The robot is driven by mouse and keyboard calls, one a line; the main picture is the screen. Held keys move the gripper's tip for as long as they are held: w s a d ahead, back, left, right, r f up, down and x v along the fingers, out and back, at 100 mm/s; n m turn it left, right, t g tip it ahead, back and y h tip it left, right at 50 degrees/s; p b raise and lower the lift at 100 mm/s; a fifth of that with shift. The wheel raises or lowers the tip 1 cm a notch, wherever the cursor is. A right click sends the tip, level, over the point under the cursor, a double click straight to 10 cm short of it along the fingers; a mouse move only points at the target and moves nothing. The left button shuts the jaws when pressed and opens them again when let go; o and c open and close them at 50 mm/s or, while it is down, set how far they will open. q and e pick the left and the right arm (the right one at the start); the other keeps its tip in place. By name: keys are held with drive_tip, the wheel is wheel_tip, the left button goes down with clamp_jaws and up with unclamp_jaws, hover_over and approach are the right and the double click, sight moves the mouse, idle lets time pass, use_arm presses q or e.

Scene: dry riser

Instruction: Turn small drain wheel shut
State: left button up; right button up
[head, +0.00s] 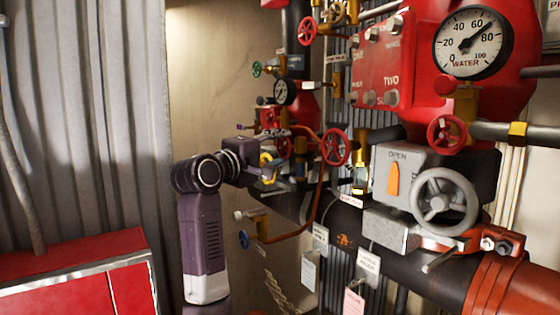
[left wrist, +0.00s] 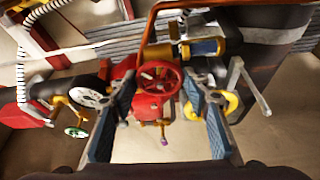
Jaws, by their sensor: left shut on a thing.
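A small red handwheel (left wrist: 159,78) shows in the left wrist view, in front of a red valve body. My left gripper (left wrist: 160,86) has its two blue-padded fingers on either side of this wheel, with the tips at its rim, and is shut on it. In the head view my left gripper (head: 268,163) reaches in among the small valves at the middle, and its fingers partly hide what they hold. No label that names the drain wheel can be read. My right gripper is not in view.
A yellow wheel (left wrist: 226,103) sits close outside the right finger. A larger red wheel (head: 335,147) and a bent copper pipe (head: 318,190) stand right of the gripper. A grey handwheel (head: 444,201) and pressure gauge (head: 472,42) are farther right. A red cabinet (head: 80,275) stands lower left.

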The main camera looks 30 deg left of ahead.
use_arm(q)
drive_tip(key=shift+w+f+m+t+h+b, duration=0.15)
drive_tip(key=shift+m+t+b, duration=0.15)
drive_tip(key=shift+m+b, duration=0.65)
drive_tip(key=shift+s+f+m+t+h+b, duration=0.15)
drive_tip(key=shift+m+t+b, duration=0.15)
drive_tip(key=shift+m+b, duration=0.6)
drive_tip(key=shift+w+m, duration=0.1)
drive_tip(key=shift+m, duration=0.25)
drive_tip(key=o, duration=0.7)
drive_tip(key=shift+o, duration=0.9)
drive_tip(key=shift+r, duration=0.1)
